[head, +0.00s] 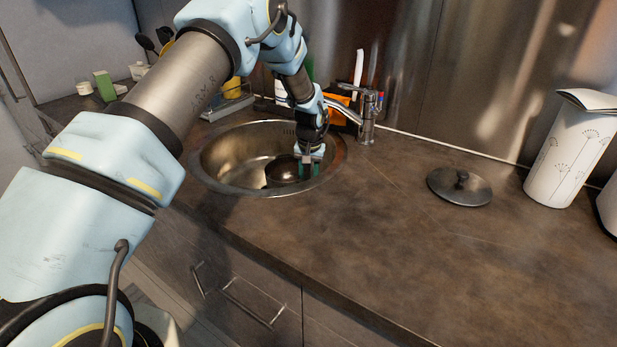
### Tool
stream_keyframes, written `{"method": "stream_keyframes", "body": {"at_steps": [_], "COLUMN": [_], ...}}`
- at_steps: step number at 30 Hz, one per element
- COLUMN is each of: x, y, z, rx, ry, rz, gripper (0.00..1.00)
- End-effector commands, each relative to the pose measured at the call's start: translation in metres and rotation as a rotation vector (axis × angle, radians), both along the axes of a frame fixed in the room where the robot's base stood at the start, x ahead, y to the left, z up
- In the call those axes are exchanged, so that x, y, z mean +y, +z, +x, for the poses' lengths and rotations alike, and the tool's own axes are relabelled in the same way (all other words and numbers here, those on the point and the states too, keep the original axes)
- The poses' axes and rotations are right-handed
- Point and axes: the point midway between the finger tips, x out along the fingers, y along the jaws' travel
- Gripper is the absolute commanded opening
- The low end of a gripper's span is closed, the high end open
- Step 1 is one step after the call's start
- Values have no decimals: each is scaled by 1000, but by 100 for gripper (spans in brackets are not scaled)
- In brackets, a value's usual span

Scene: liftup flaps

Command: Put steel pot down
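My gripper (309,171) points down over the right part of the round sink (225,160). A round steel lid (460,187) with a dark knob lies on the counter to the right.
A faucet (367,115) stands close behind my gripper, with bottles and an orange item near it. A white patterned canister (570,155) stands at the right. The counter (400,240) is bare in front of the lid. Small items stand at the back left.

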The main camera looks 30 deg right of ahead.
Motion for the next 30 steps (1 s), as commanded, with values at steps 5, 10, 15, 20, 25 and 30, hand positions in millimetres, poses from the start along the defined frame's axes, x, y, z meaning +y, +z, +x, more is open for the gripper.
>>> {"method": "stream_keyframes", "body": {"at_steps": [5,10,15,20,25,30], "x": [0,1,3,4,6,6], "y": [6,32,68,97,116,121], "z": [0,-4,-10,-14,-17,-18], "rx": [-2,-3,-3,-2,-2,0], "ry": [0,-1,0,1,0,0], "rz": [-1,-2,-4,-3,-1,0], "gripper": [37,37,37,37,37,37]}}
